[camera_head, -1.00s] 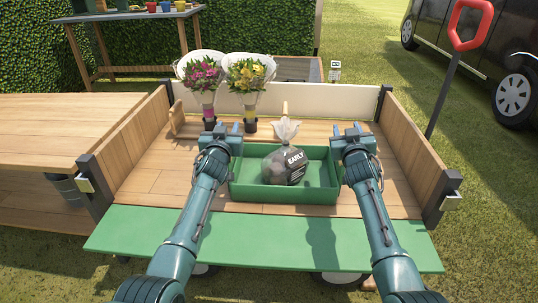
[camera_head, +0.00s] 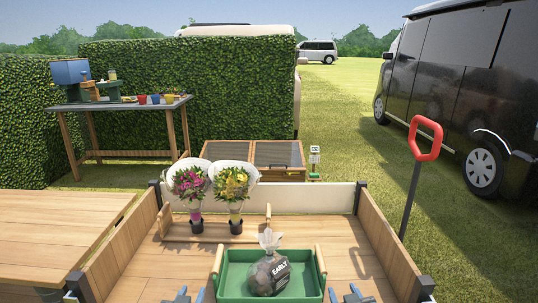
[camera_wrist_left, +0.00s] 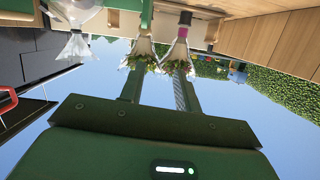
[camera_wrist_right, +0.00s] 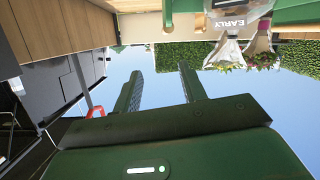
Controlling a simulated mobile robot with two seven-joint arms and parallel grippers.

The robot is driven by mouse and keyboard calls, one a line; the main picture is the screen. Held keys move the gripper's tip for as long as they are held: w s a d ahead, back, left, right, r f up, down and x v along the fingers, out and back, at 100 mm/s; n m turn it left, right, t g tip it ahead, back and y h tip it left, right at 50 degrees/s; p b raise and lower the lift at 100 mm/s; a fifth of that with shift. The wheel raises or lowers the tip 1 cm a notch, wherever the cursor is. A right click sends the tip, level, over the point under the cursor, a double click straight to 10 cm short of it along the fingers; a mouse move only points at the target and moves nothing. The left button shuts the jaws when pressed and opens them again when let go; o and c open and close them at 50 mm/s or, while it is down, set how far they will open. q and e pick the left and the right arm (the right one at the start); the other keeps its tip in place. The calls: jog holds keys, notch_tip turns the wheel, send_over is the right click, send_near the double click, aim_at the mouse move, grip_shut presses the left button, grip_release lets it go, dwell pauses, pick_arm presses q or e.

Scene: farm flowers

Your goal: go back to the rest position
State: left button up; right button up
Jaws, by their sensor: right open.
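My left gripper (camera_head: 191,296) is at the bottom edge of the head view, left of the green tray (camera_head: 227,268). Its fingers stand apart with nothing between them in the left wrist view (camera_wrist_left: 155,80). My right gripper (camera_head: 344,297) is at the bottom edge, right of the tray. Its fingers also stand apart and empty in the right wrist view (camera_wrist_right: 160,85). Both grippers are clear of the tray's handles. Most of both arms is below the head view.
A bag marked EARLY (camera_head: 268,274) sits in the tray on the wooden cart bed (camera_head: 180,255). Two wrapped bouquets, one pink (camera_head: 190,184) and one yellow (camera_head: 232,186), stand behind it. Side boards flank the bed. A red-handled tool (camera_head: 426,138) stands at right.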

pick_arm(q)
jog(key=s+d+r+g+h+p, duration=0.1)
jog(key=s+r+p, duration=0.3)
jog(key=s, duration=0.5)
jog(key=s+d+r+m+g+h+p, duration=0.1)
jog(key=s+r+p, duration=0.3)
jog(key=s, duration=0.6)
jog(key=s+d+r+m+g+h+p, duration=0.1)
jog(key=s+d+r+g+p, duration=0.1)
jog(key=s+p, duration=0.5)
jog(key=s+d+r, duration=0.1)
jog(key=s+r, duration=0.1)
jog(key=shift+s+d+g+h, duration=0.3)
jog(key=shift+d, duration=0.05)
pick_arm(e)
jog(key=s+a+r+g+y, duration=0.1)
jog(key=s+r, duration=0.2)
jog(key=s, duration=0.6)
jog(key=s+a+r+g+y, duration=0.1)
jog(key=s+r, duration=0.3)
jog(key=s, duration=0.6)
jog(key=s+a+r+g, duration=0.2)
jog(key=s+r, duration=0.2)
jog(key=s, duration=0.5)
jog(key=shift+s+a+n+g+y, duration=0.15)
jog(key=shift+s+n+g+y, duration=0.15)
jog(key=shift+y, duration=0.1)
